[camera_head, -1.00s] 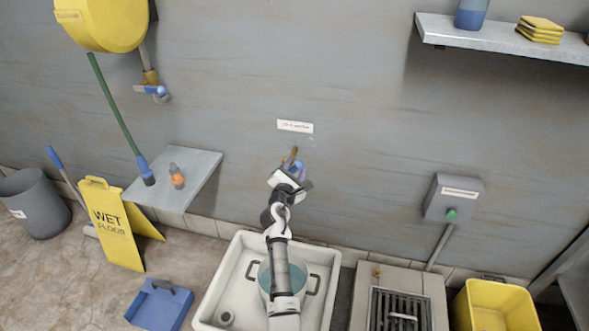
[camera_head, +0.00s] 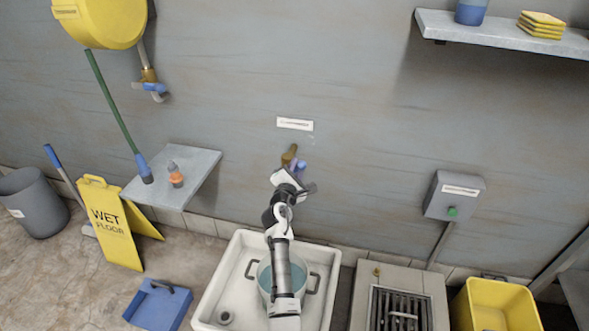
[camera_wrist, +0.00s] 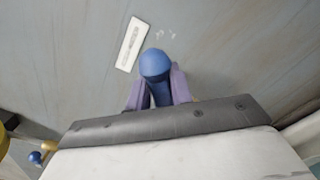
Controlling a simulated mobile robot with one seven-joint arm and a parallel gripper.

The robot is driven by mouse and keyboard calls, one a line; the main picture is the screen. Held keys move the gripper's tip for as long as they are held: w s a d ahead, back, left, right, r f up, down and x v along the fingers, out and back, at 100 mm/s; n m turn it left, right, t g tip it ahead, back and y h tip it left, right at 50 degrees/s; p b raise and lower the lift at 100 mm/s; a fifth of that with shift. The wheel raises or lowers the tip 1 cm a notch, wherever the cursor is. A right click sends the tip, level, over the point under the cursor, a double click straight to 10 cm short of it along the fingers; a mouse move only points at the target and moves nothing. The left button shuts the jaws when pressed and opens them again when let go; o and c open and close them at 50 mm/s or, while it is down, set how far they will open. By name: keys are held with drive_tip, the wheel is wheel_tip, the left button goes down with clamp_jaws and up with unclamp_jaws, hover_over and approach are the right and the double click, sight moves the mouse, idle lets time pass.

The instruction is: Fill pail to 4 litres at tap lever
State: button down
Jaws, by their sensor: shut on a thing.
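My gripper (camera_head: 299,172) is at the wall tap, shut on the blue tap lever (camera_wrist: 156,66). In the wrist view the lever's rounded end shows between the two purple-grey fingers. The brass tap body (camera_head: 289,155) shows just above my gripper in the head view. The pail (camera_head: 263,284) stands upright in the white sink (camera_head: 235,258) below, with bluish water in it. My arm crosses in front and hides part of the pail. I cannot read the water level or see a stream from the tap.
A small label (camera_head: 295,124) is on the wall above the tap. A steel shelf (camera_head: 196,185) with an orange-and-grey bottle is to the left, by a yellow wet-floor sign (camera_head: 112,225). A grey box with a green button (camera_head: 452,211) and a yellow bin (camera_head: 497,307) are right.

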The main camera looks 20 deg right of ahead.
drive_tip(key=shift+s+d+f+m+b, duration=0.2)
drive_tip(key=shift+f+m+b, duration=0.55)
drive_tip(key=shift+m+b, duration=0.5)
drive_tip(key=shift+s+d+f+m+b, duration=0.2)
drive_tip(key=shift+f+m+b, duration=0.7)
drive_tip(key=shift+m, duration=0.6)
drive_tip(key=shift+s+d+f+m+b, duration=0.1)
drive_tip(key=shift+d+f+m+b, duration=0.35)
drive_tip(key=shift+m+b, duration=0.85)
drive_tip(key=shift+a+f, duration=0.15)
drive_tip(key=shift+f, duration=0.05)
drive_tip(key=c, duration=1.2)
unclamp_jaws()
drive_tip(key=shift+c, duration=0.2)
drive_tip(key=shift+r, duration=0.1)
drive_tip(key=v, duration=1.4)
drive_tip(key=shift+w, duration=0.1)
